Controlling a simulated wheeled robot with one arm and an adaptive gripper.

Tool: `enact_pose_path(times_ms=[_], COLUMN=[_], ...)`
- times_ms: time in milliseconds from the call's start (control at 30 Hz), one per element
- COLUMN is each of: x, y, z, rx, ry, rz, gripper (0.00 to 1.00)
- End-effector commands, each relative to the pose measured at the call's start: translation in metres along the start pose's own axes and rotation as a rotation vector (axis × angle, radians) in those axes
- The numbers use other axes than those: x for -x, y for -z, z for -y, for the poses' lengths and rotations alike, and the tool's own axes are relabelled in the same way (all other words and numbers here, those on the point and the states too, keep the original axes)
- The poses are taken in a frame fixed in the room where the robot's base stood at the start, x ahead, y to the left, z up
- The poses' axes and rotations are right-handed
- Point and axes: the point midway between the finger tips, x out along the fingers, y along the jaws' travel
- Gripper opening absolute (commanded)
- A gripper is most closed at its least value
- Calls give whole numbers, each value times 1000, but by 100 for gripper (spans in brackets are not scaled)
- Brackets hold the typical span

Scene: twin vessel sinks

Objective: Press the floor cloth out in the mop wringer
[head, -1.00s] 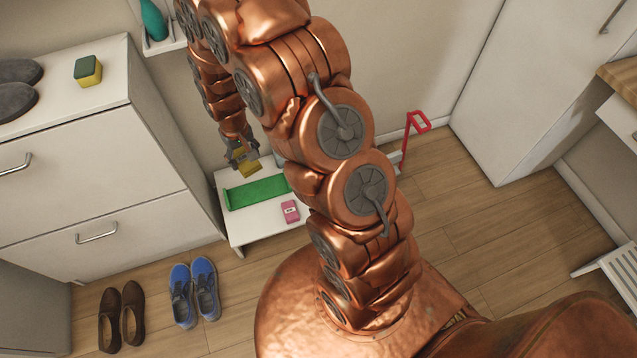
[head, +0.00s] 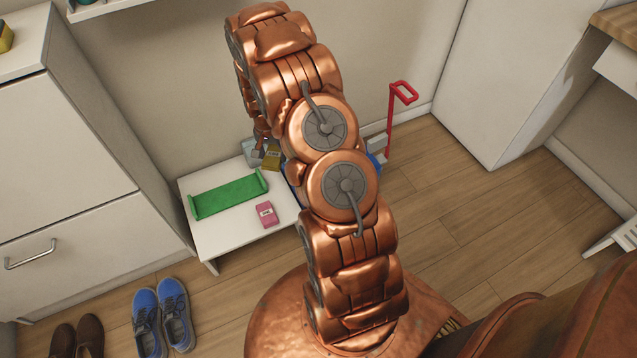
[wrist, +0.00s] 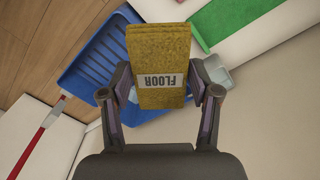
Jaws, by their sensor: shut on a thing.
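The floor cloth (wrist: 160,50) is a folded mustard-yellow block with a label reading FLOOR. My gripper (wrist: 160,95) is shut on it, one finger on each side. In the head view the cloth (head: 272,158) shows beside my arm, above the back of the white bench; my arm hides much of the gripper. The blue mop wringer (wrist: 85,70), slatted with a red lever (wrist: 38,138), lies behind and left of the cloth in the wrist view. In the head view its red lever (head: 390,120) stands upright, and my arm hides most of the blue body (head: 375,162).
A green tray (head: 228,194) and a pink packet (head: 266,213) lie on the white bench (head: 225,240). A white cabinet (head: 70,180) stands left, with blue shoes (head: 163,318) and brown shoes (head: 77,340) on the floor. The wooden floor right of the wringer is clear.

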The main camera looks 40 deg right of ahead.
Motion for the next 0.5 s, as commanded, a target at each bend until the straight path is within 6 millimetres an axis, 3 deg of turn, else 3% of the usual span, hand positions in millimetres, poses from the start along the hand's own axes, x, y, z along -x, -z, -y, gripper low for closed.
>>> enact_pose_path(times_ms=[33,500], x=[-28,-157], y=[8,74], z=[-9,-82], rx=[-53,-524], ry=[-1,6], rz=[2,10], gripper=[34,34])
